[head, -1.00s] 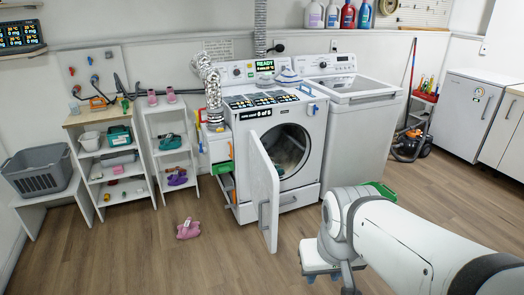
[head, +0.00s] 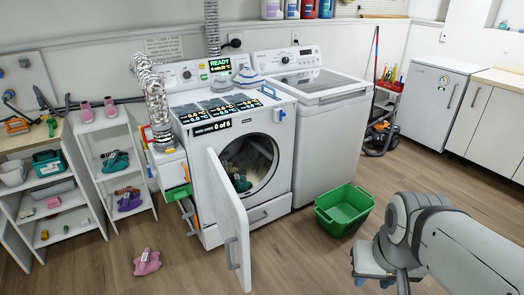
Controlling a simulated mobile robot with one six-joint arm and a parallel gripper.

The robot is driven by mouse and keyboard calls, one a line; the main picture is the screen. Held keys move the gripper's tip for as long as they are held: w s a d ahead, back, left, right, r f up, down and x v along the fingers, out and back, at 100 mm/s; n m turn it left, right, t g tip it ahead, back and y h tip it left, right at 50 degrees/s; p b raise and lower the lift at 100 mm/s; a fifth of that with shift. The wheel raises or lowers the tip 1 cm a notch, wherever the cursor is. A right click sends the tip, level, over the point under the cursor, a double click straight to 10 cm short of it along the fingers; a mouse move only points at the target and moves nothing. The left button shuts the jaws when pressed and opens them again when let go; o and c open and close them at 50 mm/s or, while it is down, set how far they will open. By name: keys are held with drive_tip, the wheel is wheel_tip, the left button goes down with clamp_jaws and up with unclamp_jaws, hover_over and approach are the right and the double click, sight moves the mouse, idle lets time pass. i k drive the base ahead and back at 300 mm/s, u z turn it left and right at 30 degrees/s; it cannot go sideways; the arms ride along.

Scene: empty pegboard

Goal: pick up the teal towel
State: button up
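A small teal cloth-like item (head: 241,183) lies at the lower edge of the open drum of the front-loading machine (head: 285,185); most of the drum's inside is dark, and I cannot tell for sure that this is the towel. The machine's door (head: 228,225) stands swung open toward me. My gripper (head: 372,282) is at the lower right, well apart from the drum, pointing down over the floor. Its two small fingertips look apart, with nothing visible between them.
A green basket (head: 345,225) stands on the floor between the machines and my arm. A pink item (head: 147,262) lies on the floor at the left. White shelves (head: 72,232) hold teal and purple shoe-like items. The floor at front centre is clear.

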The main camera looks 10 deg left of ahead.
sight(240, 184)
drive_tip(key=u, duration=0.2)
drive_tip(key=i, duration=0.95)
drive_tip(key=u, duration=0.65)
